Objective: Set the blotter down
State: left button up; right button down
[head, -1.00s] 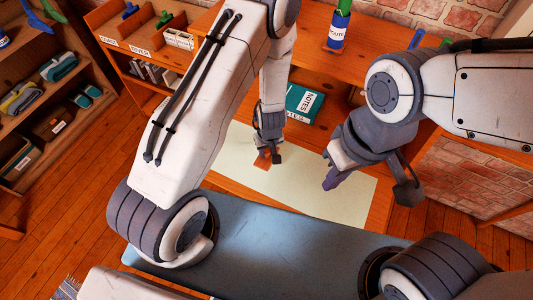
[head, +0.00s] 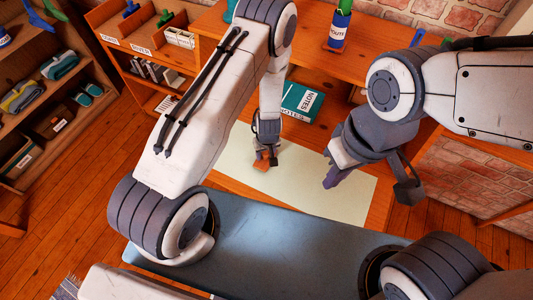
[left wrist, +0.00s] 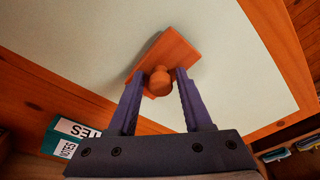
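The blotter is a small orange wooden block with a round knob (left wrist: 158,82). In the head view, the blotter (head: 262,165) shows below my left gripper (head: 267,158), over the pale mat (head: 335,195). It casts a shadow on the mat; whether its base touches the mat I cannot tell. My right gripper (head: 370,187) is open and empty, above the mat's right side.
A teal notes book (head: 300,101) lies just behind the mat on the wooden desk. A blue labelled bottle (head: 338,32) stands farther back. Shelves (head: 40,110) stand at the left. Much of the mat is clear.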

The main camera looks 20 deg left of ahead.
aim_at(266, 153)
dwell(0.3)
pick_arm(q)
jog(key=shift+r+p, duration=0.3)
jog(key=shift+r, duration=0.05)
jog(key=r, duration=0.4)
jog(key=shift+s+d+r, duration=0.15)
jog(key=shift+s, duration=0.05)
jog(key=s+d+r+m+h+p, duration=0.1)
jog(key=s+d+r+m, duration=0.2)
jog(key=r, duration=0.5)
jog(key=s+d+r+m+h+p, duration=0.1)
jog(key=s+d+r+m, duration=0.1)
jog(key=d+r, duration=0.55)
jog(key=s+d+r+m+h+p, duration=0.1)
jog(key=s+d+r+m, duration=0.15)
jog(key=r, duration=0.75)
jog(key=s+a+r+m, duration=0.2)
jog(key=s+r+m, duration=0.1)
jog(key=s+r, duration=0.2)
jog(key=s+a+r+m+g+y, duration=0.1)
jog(key=s+a+r+m, duration=0.1)
jog(key=s+r, duration=0.3)
jog(key=s+m, duration=0.1)
jog(key=s, duration=0.2)
jog(key=shift+s+a+m, duration=0.25)
jog(key=shift+s+m, duration=0.1)
jog(key=shift+s, duration=0.05)
